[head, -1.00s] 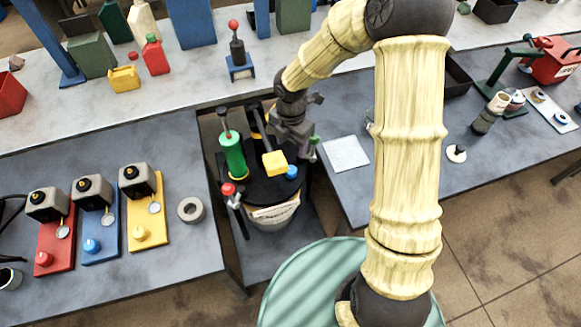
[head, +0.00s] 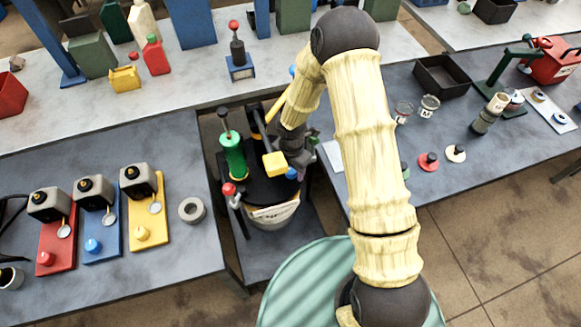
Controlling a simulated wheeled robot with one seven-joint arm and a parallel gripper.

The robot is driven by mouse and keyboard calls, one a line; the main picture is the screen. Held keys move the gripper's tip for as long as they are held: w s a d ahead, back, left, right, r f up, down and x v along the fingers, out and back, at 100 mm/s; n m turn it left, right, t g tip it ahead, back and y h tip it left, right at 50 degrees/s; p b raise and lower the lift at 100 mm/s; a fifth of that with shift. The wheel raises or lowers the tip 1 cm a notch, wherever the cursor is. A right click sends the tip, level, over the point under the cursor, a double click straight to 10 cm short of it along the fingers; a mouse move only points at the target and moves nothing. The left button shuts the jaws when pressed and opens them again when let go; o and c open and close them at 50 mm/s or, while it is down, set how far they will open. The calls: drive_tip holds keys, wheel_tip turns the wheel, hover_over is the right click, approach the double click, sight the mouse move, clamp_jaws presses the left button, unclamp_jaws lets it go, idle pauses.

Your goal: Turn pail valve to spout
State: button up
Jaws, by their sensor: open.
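The pail (head: 272,216) is a dark-topped bucket with a pale label, standing low in the gap between two benches. On its lid are a green pump cylinder (head: 232,158) with a dark knob, a yellow block (head: 275,163) on a dark arm, and a blue piece (head: 291,173) partly hidden. A red knob (head: 228,189) sits on a fitting at its left front edge. I cannot tell for sure which part is the valve. My gripper (head: 309,150) is open beside the pail's right side, mostly hidden behind my forearm; contact cannot be seen.
Red, blue and yellow stations (head: 145,205) and a grey ring (head: 191,210) stand on the left bench. The right bench holds a black tray (head: 444,76), glass jars (head: 429,106) and red and white discs (head: 428,161). Both bench edges flank the pail closely.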

drive_tip(key=c, duration=1)
drive_tip(key=shift+m, duration=0.5)
drive_tip(key=m+b, duration=0.1)
drive_tip(key=m, duration=0.2)
drive_tip(key=shift+m, duration=0.3)
drive_tip(key=m+b, duration=0.1)
drive_tip(key=m, duration=0.3)
drive_tip(key=shift+m+b, duration=0.3)
drive_tip(key=shift+b, duration=0.1)
drive_tip(key=m+b, duration=0.1)
drive_tip(key=m, duration=0.3)
drive_tip(key=shift+m, duration=0.3)
drive_tip(key=m+b, duration=0.1)
drive_tip(key=m, duration=0.3)
drive_tip(key=shift+r, duration=0.1)
